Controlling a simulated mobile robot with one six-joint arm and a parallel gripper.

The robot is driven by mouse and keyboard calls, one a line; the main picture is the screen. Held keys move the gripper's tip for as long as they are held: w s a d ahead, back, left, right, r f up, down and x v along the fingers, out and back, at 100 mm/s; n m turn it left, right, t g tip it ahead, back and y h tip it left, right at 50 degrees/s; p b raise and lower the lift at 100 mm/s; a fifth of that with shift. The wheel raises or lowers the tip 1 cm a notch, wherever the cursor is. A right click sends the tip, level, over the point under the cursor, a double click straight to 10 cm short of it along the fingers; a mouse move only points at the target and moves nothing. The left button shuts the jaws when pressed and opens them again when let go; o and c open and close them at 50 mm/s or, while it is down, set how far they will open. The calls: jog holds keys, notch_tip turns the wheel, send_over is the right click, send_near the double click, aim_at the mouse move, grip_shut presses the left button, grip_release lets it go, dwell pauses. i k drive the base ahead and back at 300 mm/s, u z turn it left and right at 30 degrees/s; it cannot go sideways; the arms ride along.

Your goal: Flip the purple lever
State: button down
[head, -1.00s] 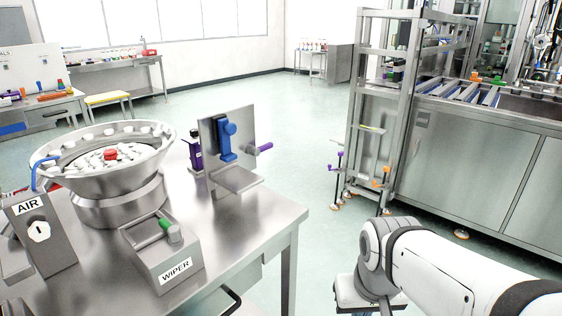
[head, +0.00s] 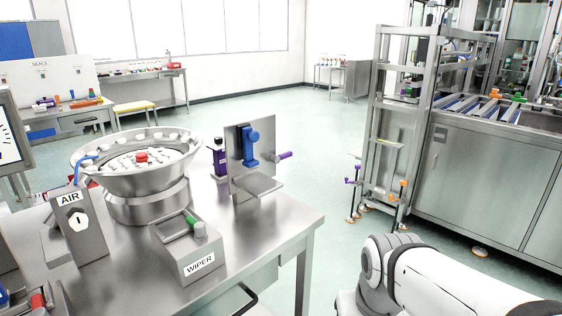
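A purple lever handle (head: 284,155) sticks out to the right from an upright metal plate (head: 234,147) on the steel table. The plate also carries a blue handle (head: 249,146) on its front face. A purple-and-black device (head: 219,160) stands just left of the plate, partly hidden by it. My gripper is out of view. Only my white and grey arm shows at the lower right, apart from the table and the lever.
The steel table (head: 278,222) also bears a bowl feeder (head: 147,190), an AIR box (head: 77,228) and a WIPER box (head: 190,252) with a green-tipped lever. A metal frame tower (head: 380,125) and a long steel cabinet (head: 485,180) stand at right. Floor between is clear.

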aim_at(275, 159)
jog(key=i, duration=0.85)
jog(key=z, duration=0.05)
